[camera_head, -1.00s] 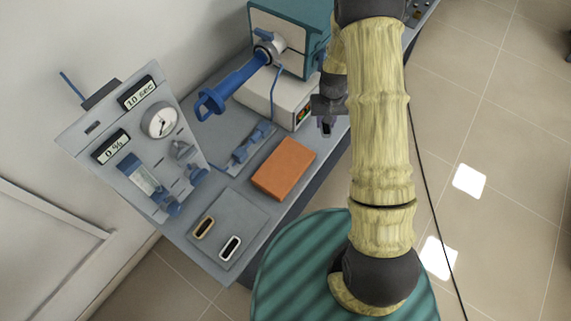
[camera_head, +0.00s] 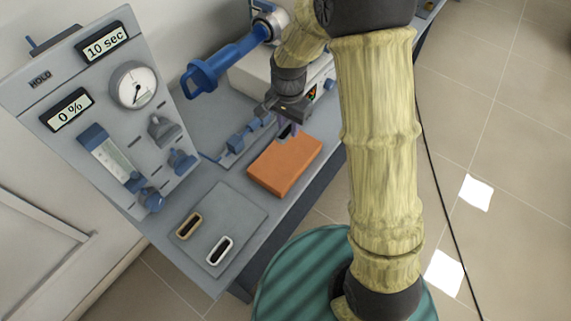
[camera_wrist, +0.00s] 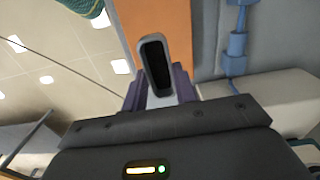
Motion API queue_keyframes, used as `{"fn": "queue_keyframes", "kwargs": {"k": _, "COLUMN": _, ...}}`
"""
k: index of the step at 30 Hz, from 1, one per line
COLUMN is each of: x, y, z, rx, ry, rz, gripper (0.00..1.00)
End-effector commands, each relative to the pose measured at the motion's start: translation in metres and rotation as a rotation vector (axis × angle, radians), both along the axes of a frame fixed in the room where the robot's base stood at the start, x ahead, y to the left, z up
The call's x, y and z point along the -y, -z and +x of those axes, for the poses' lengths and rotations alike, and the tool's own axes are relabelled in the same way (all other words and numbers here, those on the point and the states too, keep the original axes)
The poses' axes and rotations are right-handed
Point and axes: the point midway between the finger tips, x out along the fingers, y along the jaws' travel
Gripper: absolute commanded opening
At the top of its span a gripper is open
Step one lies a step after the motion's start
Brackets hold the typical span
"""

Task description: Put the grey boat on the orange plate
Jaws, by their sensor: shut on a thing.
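The grey boat, a small oblong dish with a dark hollow, shows in the wrist view (camera_wrist: 142,62). My gripper (camera_head: 288,130) is shut on its near end, and its purple fingers also show in the wrist view (camera_wrist: 159,90). The orange plate (camera_head: 285,167) is a flat block on the grey bench. The gripper is at the plate's far edge in the head view. In the wrist view the boat overlaps the orange plate (camera_wrist: 165,14); I cannot tell whether they touch. In the head view the boat is mostly hidden by the gripper.
A tan-rimmed boat (camera_head: 189,226) and a white-rimmed boat (camera_head: 219,250) lie on a grey plate (camera_head: 240,211) to the left. A blue valve row (camera_head: 240,143) runs behind the orange plate. A gauge panel (camera_head: 105,110) stands at left. A blue handle (camera_head: 225,63) juts out above.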

Motion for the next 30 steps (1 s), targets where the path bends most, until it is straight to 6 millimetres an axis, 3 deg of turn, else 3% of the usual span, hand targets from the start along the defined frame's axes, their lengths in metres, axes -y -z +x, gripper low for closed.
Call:
{"fn": "queue_keyframes", "kwargs": {"k": 13, "x": -0.004, "y": 0.002, "z": -0.004, "rx": 0.0, "ry": 0.032, "rz": -0.003, "gripper": 0.06}}
{"fn": "queue_keyframes", "kwargs": {"k": 24, "x": -0.004, "y": 0.058, "z": -0.004, "rx": -0.002, "ry": 0.03, "rz": -0.003, "gripper": 0.06}}
{"fn": "queue_keyframes", "kwargs": {"k": 30, "x": -0.004, "y": 0.063, "z": -0.003, "rx": 0.002, "ry": 0.031, "rz": -0.003, "gripper": 0.06}}
